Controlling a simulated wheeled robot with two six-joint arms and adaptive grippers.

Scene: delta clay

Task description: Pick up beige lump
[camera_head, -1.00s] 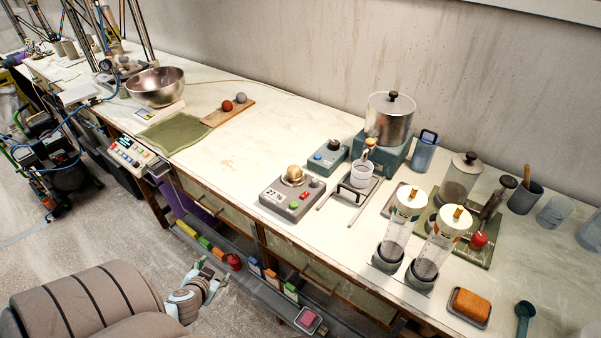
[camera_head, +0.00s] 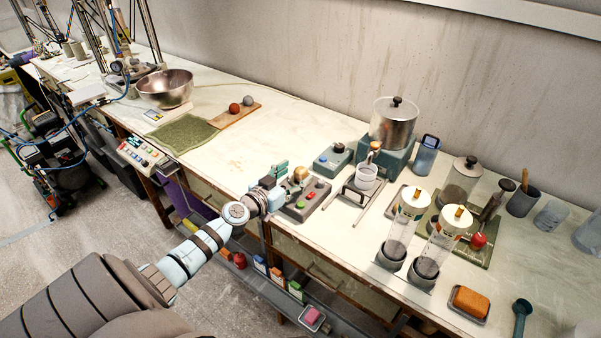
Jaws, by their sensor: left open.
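The beige lump (camera_head: 301,173) is a small rounded piece on top of a grey weighing device with coloured buttons (camera_head: 312,196), near the front edge of the bench. My left gripper (camera_head: 283,180) is open, with its fingers at the left side of the lump and partly over the device. A teal finger shows just left of the lump. The other finger is hard to make out, and I cannot tell whether the gripper touches the lump. My right gripper is not in view.
A teal box with a dark knob (camera_head: 335,157) stands behind the device. Glass cylinders (camera_head: 400,236) stand further right. A board with two balls (camera_head: 236,117) lies left. The bench between is clear.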

